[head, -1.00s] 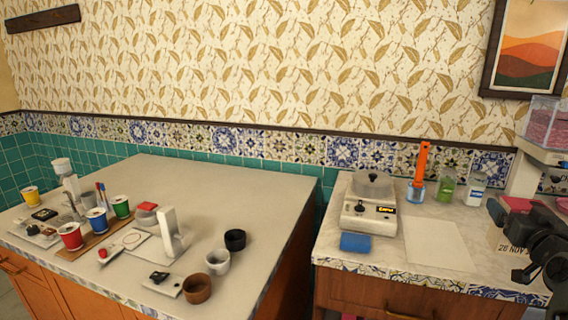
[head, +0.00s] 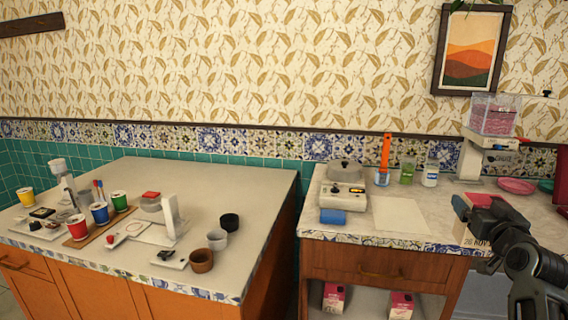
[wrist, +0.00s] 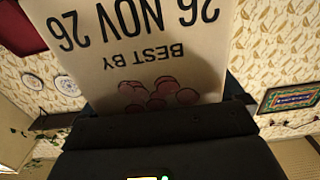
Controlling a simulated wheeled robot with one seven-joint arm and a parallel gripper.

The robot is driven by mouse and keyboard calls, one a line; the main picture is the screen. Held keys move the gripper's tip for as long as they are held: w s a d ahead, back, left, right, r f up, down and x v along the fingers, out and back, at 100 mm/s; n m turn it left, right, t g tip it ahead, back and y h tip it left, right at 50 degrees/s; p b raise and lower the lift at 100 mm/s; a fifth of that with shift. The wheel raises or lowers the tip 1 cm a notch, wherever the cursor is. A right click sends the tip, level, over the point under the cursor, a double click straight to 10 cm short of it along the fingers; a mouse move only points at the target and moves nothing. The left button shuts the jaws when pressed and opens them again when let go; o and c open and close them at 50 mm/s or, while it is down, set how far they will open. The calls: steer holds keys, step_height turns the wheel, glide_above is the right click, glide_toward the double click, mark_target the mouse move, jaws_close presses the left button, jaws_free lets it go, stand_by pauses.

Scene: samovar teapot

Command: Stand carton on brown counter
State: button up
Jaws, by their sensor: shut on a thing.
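My gripper (head: 482,212) is at the right of the head view, shut on a pale carton (head: 470,237) printed with a date. In the wrist view the carton (wrist: 140,45) fills the top middle, its "BEST BY 26 NOV" print upside down, with pink round shapes below. The dark gripper body (wrist: 160,125) spans the view under it. The carton is in front of the right-hand counter (head: 340,232), which has a marbled top and a brown wooden front. My gripper hides part of the carton. I cannot tell its exact height above the counter.
A white sheet (head: 400,215) lies on the right counter beside a blue block (head: 333,216) and a scale-like device (head: 343,195). Bottles and a dispenser (head: 492,120) stand behind. Pink cartons (head: 333,298) sit on the lower shelf. The left counter (head: 200,180) has cups and open space at its back.

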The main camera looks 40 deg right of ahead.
steer(key=w+a+f+n+t+y, duration=0.25)
steer(key=w+a+f, duration=0.35)
steer(key=a, duration=0.4)
steer(key=w+a+f+n+t+y, duration=0.1)
steer(key=w+a+f+y, duration=0.25)
steer(key=w+a, duration=0.5)
steer(key=w+a+f+n+t+y, duration=0.2)
steer(key=w+a+f, duration=0.4)
steer(key=a, duration=0.4)
steer(key=s+a+f+n+y, duration=0.1)
steer(key=a+f+n+y, duration=0.2)
steer(key=a, duration=0.7)
steer(key=a+f+n+y, duration=0.1)
steer(key=a+f+y, duration=0.1)
steer(key=a+f, duration=0.65)
steer(key=s+a+f, duration=0.2)
steer(key=s+f, duration=0.1)
steer(key=s, duration=0.2)
steer(key=shift+s+a+f+t+y, duration=0.2)
steer(key=shift+a+f+t+y, duration=0.05)
steer(key=shift+f+t+y, duration=0.2)
